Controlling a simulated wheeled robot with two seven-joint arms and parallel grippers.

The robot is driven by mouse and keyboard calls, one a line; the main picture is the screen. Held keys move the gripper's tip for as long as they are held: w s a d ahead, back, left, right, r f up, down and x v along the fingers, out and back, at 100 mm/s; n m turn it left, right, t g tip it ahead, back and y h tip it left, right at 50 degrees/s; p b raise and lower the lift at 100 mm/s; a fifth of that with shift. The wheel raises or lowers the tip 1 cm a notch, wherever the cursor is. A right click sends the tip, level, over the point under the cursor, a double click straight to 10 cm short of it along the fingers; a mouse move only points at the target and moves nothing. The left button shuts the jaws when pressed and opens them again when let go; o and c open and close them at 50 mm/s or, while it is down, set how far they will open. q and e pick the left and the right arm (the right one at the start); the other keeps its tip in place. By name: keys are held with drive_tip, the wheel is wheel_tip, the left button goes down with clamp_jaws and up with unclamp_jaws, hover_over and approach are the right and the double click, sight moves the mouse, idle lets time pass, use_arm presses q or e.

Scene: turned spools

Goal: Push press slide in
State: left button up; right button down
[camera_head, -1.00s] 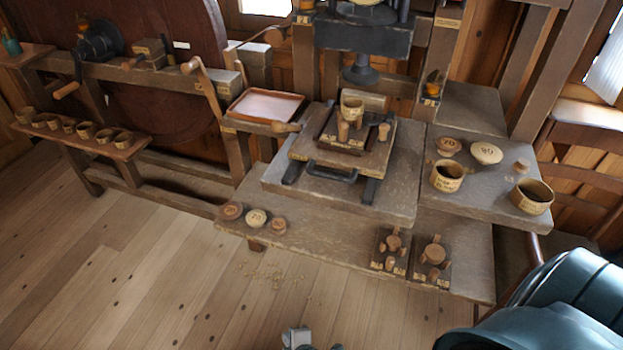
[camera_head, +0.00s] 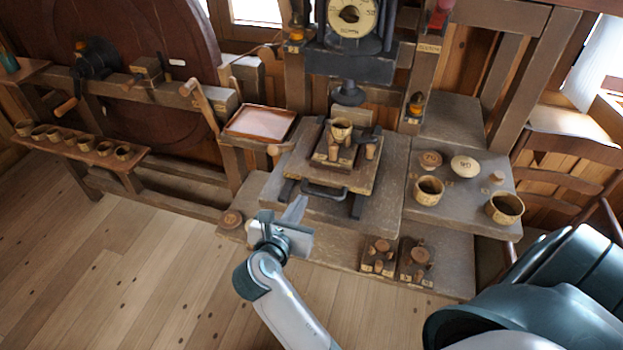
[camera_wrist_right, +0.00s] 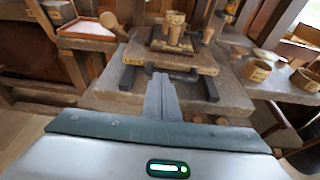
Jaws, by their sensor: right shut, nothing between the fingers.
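The press slide (camera_head: 354,181) is a square wooden board with a black front handle (camera_head: 323,192), lying on dark rails on the stone-grey bench. It carries a small dark tray (camera_head: 327,161) with a wooden cup (camera_head: 341,129) and turned pegs. The press plunger (camera_head: 349,93) hangs above and behind the slide. My left gripper is not in view.
A shallow tray (camera_head: 287,134) and a wooden lever (camera_head: 205,105) stand left of the slide. Two cups (camera_head: 429,189) (camera_head: 505,208) and lids stand on the right bench. Two small peg stands (camera_head: 379,256) (camera_head: 416,262) sit at the front edge. A disc (camera_head: 231,219) lies front left.

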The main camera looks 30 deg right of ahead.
drive_tip(key=shift+d+r, duration=0.1)
idle(0.3)
drive_tip(key=p, duration=0.3)
approach(316, 178)
drive_tip(key=x, duration=0.4)
drive_tip(key=shift+w+d, duration=0.15)
drive_tip(key=shift+w, duration=0.05)
drive_tip(key=shift+w+d+f, duration=0.35)
drive_tip(key=shift+d, duration=0.1)
